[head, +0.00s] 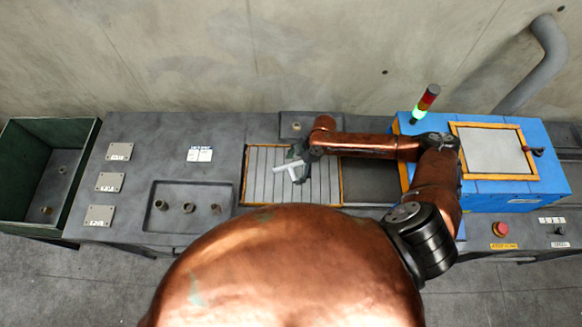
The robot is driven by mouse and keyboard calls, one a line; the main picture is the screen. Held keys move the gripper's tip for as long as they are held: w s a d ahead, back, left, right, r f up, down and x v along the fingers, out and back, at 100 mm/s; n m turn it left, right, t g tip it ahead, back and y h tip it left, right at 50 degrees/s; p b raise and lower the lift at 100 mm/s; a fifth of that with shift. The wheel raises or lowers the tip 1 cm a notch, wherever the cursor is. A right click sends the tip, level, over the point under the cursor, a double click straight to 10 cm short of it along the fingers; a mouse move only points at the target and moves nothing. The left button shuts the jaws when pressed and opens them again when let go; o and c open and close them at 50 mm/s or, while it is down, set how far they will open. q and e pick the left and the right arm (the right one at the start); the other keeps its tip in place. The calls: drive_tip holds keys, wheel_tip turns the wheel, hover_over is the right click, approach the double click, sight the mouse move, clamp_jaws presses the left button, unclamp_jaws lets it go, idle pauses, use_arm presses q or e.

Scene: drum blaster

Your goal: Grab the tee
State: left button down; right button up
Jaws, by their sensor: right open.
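A small pale, T-shaped piece, which looks like the tee (286,167), shows over the slatted panel (262,186) in the middle of the bench. My right gripper (298,161) is open right at this piece, with its arm reaching in from the right. The gripper is small and partly overlaps the piece. I cannot tell whether its fingers touch the piece or lie around it. My left gripper is not in view.
A shallow tray (180,228) with small round fittings lies left of the panel. A green bin (82,180) stands at the far left. A blue machine (555,180) with a lit signal tower (427,97) stands at the right. A concrete wall (200,60) is behind.

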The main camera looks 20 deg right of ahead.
drive_tip(key=shift+a+f, duration=0.1)
drive_tip(key=shift+f, duration=0.3)
drive_tip(key=shift+c, duration=0.3)
drive_tip(key=c, duration=1.4)
drive_tip(key=shift+r, duration=0.1)
